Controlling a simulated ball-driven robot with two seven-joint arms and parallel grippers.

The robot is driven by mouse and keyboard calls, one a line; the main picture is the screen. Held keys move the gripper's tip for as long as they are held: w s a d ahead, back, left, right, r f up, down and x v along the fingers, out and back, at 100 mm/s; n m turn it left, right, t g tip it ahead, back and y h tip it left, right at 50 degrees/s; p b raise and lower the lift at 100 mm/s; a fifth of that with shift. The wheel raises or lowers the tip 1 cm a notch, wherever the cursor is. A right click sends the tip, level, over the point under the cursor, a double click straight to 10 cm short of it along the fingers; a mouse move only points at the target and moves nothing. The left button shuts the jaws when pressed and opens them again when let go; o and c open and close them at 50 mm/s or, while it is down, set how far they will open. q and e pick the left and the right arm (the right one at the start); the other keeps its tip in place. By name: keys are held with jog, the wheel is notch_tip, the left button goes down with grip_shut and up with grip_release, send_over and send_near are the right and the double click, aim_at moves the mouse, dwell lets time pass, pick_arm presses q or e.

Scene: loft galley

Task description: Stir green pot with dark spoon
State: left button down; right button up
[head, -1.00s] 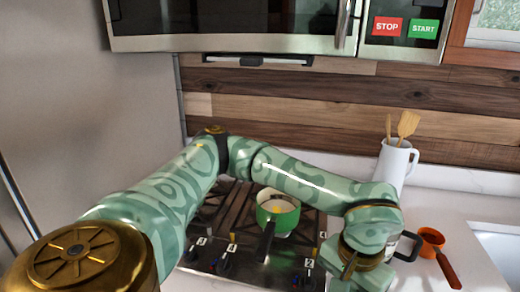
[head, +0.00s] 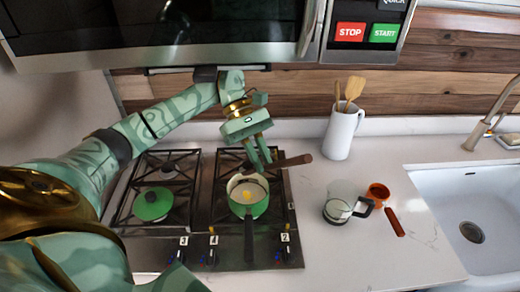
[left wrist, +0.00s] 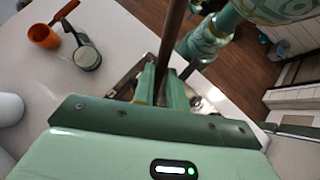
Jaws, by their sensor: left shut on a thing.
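The green pot (head: 252,209) stands on the right half of the stove, with a pale inside, something yellow in it and a dark handle towards me. My left gripper (head: 261,164) is above the pot's back rim, fingers pointing down, shut on the dark spoon (head: 296,160). The spoon's brown handle sticks out to the right of the fingers. Its other end is by the pot's back rim; I cannot tell whether it is inside. In the left wrist view the handle (left wrist: 172,32) runs up from between the fingers (left wrist: 163,85); the pot is hidden there. My right gripper is not in view.
A green lid (head: 152,205) lies on the left burner. A glass jug (head: 339,204), an orange cup (head: 378,191) with a long handle and a white pitcher (head: 340,133) with utensils stand on the right counter. A microwave (head: 160,35) hangs overhead. The front counter is clear.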

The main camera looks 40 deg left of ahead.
pick_arm(q)
jog(key=shift+s+d+f, duration=0.2)
jog(key=shift+d+f, duration=0.15)
jog(key=shift+d, duration=0.3)
jog(key=p+x, duration=0.2)
jog(key=x, duration=0.5)
jog(key=w+a+f+b, duration=0.2)
jog(key=a+f+b, duration=0.4)
jog(key=b, duration=0.6)
jog(key=shift+f, duration=0.7)
